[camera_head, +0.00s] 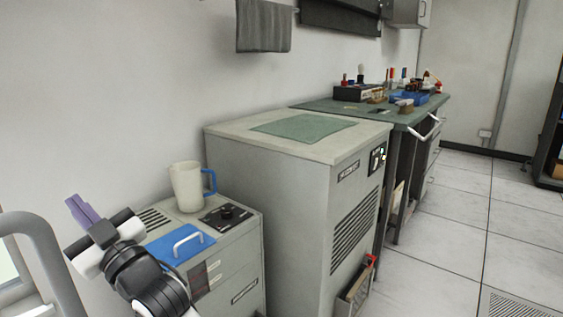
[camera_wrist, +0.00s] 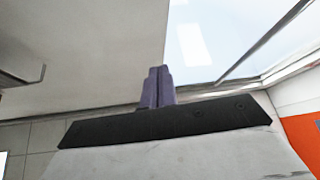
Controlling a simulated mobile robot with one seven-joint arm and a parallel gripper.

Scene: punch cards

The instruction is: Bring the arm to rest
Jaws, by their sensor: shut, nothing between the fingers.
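My gripper (camera_head: 80,211) shows at the lower left of the head view, with its purple fingers shut and pointing up and to the left. It is empty and raised in front of the wall, left of the low grey cabinet (camera_head: 233,254). In the wrist view the two purple fingers of my gripper (camera_wrist: 159,72) stand side by side, closed together, with nothing between them. My black and white arm reaches in from the bottom edge of the head view.
A white jug (camera_head: 187,187) with a blue handle and a blue lid (camera_head: 180,246) sit on the low cabinet. A taller grey cabinet (camera_head: 290,190) stands right of it. A workbench (camera_head: 408,118) with tools is behind. The tiled floor at right is clear.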

